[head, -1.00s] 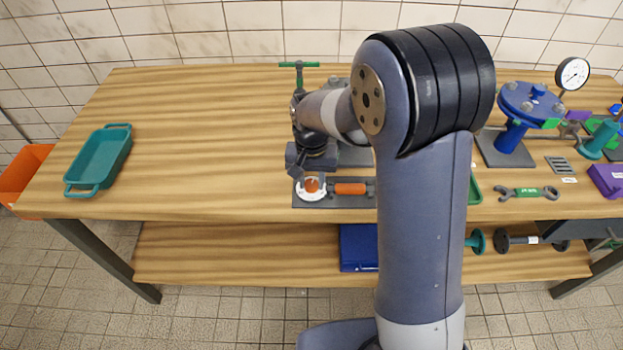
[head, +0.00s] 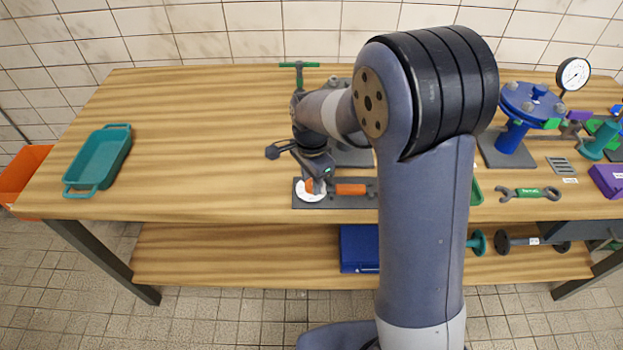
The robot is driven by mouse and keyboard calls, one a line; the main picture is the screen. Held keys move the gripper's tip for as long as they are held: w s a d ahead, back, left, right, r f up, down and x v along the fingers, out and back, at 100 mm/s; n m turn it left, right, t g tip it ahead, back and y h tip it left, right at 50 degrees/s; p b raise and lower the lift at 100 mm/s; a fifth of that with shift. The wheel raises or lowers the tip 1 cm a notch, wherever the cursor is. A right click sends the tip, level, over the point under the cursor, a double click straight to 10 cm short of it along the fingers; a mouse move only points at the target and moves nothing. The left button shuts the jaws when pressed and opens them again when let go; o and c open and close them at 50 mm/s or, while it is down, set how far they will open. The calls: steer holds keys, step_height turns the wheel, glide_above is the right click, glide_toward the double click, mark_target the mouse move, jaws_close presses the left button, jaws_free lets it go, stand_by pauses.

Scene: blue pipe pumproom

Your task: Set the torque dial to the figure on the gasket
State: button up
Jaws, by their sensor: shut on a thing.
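The torque dial is a white disc (head: 304,194) with an orange knob (head: 309,186) at its middle, on a dark plate (head: 340,203) near the table's front edge. An orange-handled tool part (head: 350,189) lies beside it on the same plate. My gripper (head: 316,187) points down over the dial and is shut on the orange knob, covering part of the disc. The dial's figures are too small to read. I cannot pick out the gasket or its figure.
A teal tray (head: 98,160) stands at the left. A blue flanged stand with a gauge (head: 573,74) is at the right, near a green-marked wrench (head: 530,193). A green-handled device (head: 299,66) stands behind my gripper. The table's left middle is clear.

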mark_target(311, 184)
steer(key=shift+m, duration=0.9)
steer(key=o, duration=1)
steer(key=shift+r, duration=0.1)
step_height(311, 184, up, 11)
steer(key=shift+f, duration=0.15)
